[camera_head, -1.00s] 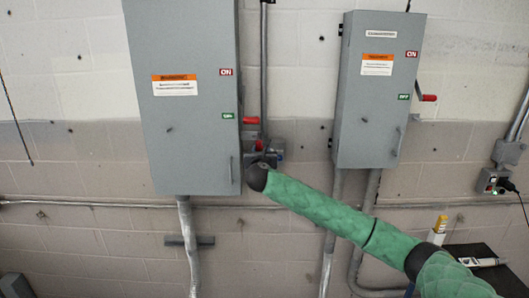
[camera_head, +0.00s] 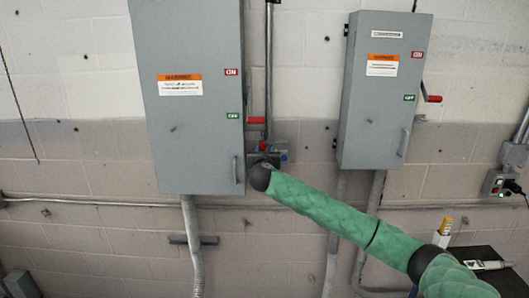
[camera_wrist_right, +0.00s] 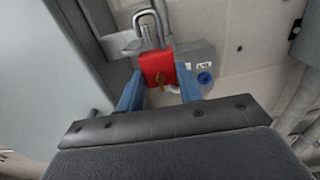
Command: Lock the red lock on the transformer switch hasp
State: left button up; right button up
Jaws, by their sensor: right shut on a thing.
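The red lock (camera_wrist_right: 157,67) is between the blue fingertips of my right gripper (camera_wrist_right: 160,88), which is shut on it. A brass key shows at its near face. Its silver shackle (camera_wrist_right: 148,22) stands up beside a grey metal bracket, likely the hasp (camera_wrist_right: 124,42); I cannot tell whether it passes through. In the head view the red lock (camera_head: 263,146) is a small patch at the right side of the left switch box (camera_head: 200,120), just above my right wrist. My left gripper is not in view.
A red-tipped switch handle (camera_head: 256,120) sticks out above the lock. A second grey switch box (camera_head: 378,120) hangs to the right. A grey fitting with a blue button (camera_wrist_right: 205,78) is close beside the lock. A dark table (camera_head: 490,262) stands at lower right.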

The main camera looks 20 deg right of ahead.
jog(key=shift+w+a, duration=0.2)
jog(key=shift+a, duration=0.35)
dwell(0.4)
jog(key=shift+f+b, duration=0.4)
jog(key=shift+f, duration=0.6)
dwell(1.1)
jog(key=o, duration=1.2)
jog(key=shift+c, duration=0.2)
jog(key=shift+s, duration=0.1)
jog(key=shift+p+v, duration=0.4)
jog(key=shift+v, duration=2.05)
